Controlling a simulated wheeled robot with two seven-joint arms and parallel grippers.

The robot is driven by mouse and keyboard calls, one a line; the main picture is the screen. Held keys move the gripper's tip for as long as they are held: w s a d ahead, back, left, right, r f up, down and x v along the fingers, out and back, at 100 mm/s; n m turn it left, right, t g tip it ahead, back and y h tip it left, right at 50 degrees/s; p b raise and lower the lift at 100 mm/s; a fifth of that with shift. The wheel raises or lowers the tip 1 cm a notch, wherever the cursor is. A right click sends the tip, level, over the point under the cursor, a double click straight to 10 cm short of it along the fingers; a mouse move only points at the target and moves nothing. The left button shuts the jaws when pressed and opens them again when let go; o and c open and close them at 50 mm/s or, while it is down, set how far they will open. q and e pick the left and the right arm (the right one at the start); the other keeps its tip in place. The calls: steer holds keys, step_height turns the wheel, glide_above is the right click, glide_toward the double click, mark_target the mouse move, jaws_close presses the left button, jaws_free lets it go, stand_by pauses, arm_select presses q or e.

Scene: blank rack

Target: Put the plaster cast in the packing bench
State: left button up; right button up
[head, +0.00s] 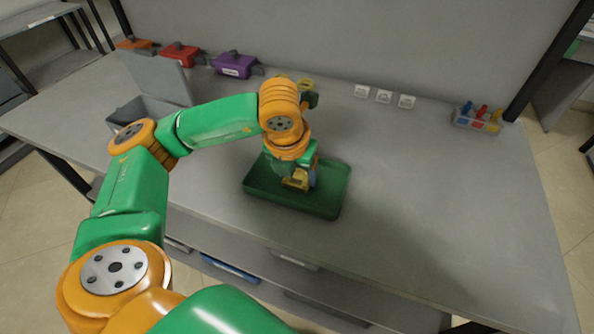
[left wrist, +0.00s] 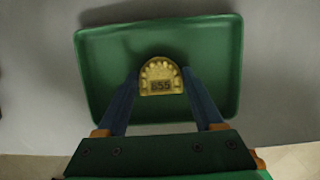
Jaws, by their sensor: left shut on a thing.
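The tray (left wrist: 215,35) looks otherwise empty. It stands on the grey bench (head: 420,180). My right gripper is not in view.
A grey open box (head: 179,116) stands at the left. Small white labelled tiles (head: 384,96) lie along the back wall. A holder with coloured items (head: 478,121) stands back right. The bench's right side is clear.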

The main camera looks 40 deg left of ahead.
arm_select(q)
steer(key=o, duration=1.4)
steer(key=shift+f, duration=0.1)
steer(key=shift+r, duration=0.6)
steer(key=p+v, duration=0.2)
steer(key=v, duration=0.9)
steer(key=shift+s, duration=0.25)
steer(key=shift+r, duration=0.1)
